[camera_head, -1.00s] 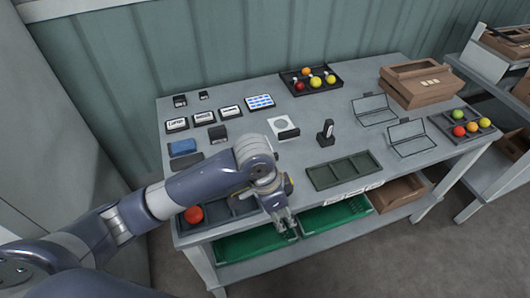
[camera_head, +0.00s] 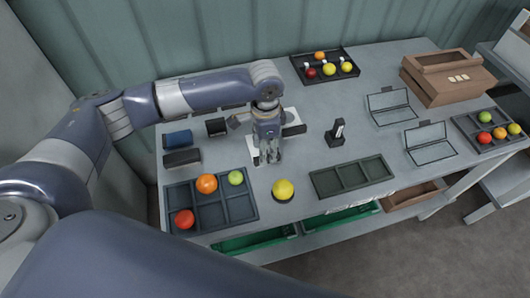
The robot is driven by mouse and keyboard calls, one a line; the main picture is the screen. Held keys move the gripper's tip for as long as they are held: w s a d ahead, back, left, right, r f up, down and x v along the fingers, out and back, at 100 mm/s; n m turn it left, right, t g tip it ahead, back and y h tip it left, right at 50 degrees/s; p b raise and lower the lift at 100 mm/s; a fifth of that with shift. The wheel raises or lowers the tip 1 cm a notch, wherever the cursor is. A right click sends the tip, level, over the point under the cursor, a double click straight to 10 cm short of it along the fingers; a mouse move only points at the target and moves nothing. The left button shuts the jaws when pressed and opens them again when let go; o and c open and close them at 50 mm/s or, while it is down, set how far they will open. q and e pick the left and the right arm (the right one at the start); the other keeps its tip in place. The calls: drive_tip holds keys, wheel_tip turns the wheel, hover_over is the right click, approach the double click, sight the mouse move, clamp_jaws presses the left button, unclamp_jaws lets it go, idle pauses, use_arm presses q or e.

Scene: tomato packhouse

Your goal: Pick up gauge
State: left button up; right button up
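No object is plainly marked as the gauge. An upright dark handheld device (camera_head: 337,133) with a pale face stands near the table's middle. A white card (camera_head: 252,152) lies left of it, with a small black block (camera_head: 294,130) at its right side. My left gripper (camera_head: 269,160) points down over the card and hides much of it. Its fingertips are close together with nothing clear between them; I cannot tell whether it is open or shut, or its height above the card. My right gripper is not in view.
A yellow tomato (camera_head: 283,189) sits on a small dark base. A divided tray (camera_head: 210,218) holds several tomatoes; an empty tray (camera_head: 351,176) lies right. Wire stands (camera_head: 391,104), a brown box (camera_head: 448,82) and two more tomato trays stand farther off. Blue (camera_head: 178,139) and black blocks lie left.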

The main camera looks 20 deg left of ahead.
use_arm(q)
drive_tip(key=f, duration=0.2)
drive_tip(key=w+f+p, duration=0.1)
drive_tip(key=f, duration=0.1)
drive_tip(key=shift+d+f, duration=0.1)
drive_tip(key=shift+f, duration=0.4)
drive_tip(key=shift+w+f, duration=0.1)
drive_tip(key=shift+f, duration=0.1)
drive_tip(key=shift+f+p, duration=0.2)
drive_tip(key=shift+p, duration=0.15)
clamp_jaws()
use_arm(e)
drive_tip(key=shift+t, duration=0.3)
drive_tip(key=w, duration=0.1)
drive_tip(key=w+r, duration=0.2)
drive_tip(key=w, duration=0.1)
